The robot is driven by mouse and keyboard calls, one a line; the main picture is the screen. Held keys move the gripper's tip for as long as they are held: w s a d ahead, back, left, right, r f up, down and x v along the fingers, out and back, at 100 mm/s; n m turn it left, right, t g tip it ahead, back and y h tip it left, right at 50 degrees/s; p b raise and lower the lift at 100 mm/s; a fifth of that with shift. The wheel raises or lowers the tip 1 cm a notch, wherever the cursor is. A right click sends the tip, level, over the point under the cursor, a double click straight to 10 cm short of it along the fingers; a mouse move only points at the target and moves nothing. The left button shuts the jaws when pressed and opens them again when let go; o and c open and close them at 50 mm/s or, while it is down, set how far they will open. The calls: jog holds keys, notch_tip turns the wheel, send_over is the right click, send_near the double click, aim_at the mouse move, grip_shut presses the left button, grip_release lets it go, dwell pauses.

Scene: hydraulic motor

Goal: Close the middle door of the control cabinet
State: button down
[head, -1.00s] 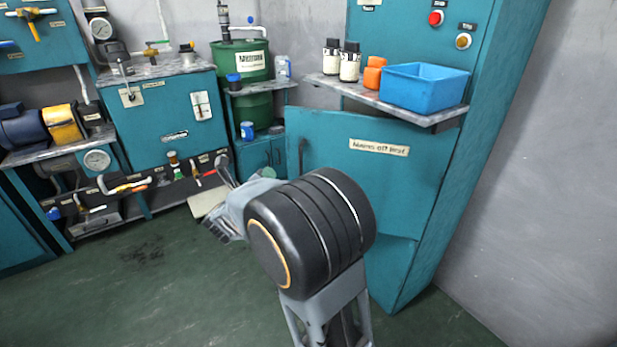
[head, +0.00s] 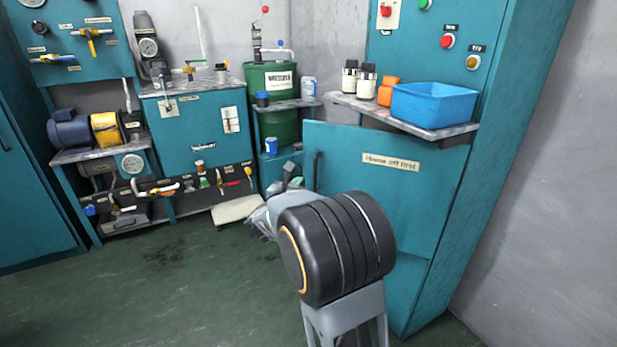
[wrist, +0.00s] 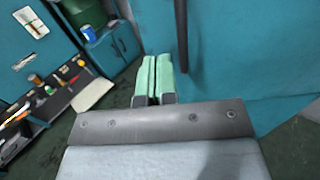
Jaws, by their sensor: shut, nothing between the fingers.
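The control cabinet (head: 505,150) is a tall teal cabinet at the right of the head view. Its middle door (head: 375,195) has a label and a dark vertical handle at its left edge. The door stands ajar, its left edge swung out from the cabinet. The handle also shows in the wrist view (wrist: 181,35). My gripper (wrist: 153,75) has pale green fingers, shut together and empty. They are just left of the handle, in front of the door's left edge. I cannot tell whether they touch the door. My arm hides part of the door's lower area in the head view.
A shelf (head: 450,133) juts from the cabinet above the door, holding a blue bin (head: 434,104), orange items and small bottles. A green drum (head: 272,80) stands in the back corner. The hydraulic bench (head: 195,150) is at the left. The green floor (head: 180,300) in front is clear.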

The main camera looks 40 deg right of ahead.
aim_at(312, 170)
jog(key=shift+b+x, duration=0.5)
jog(key=shift+x, duration=2.9)
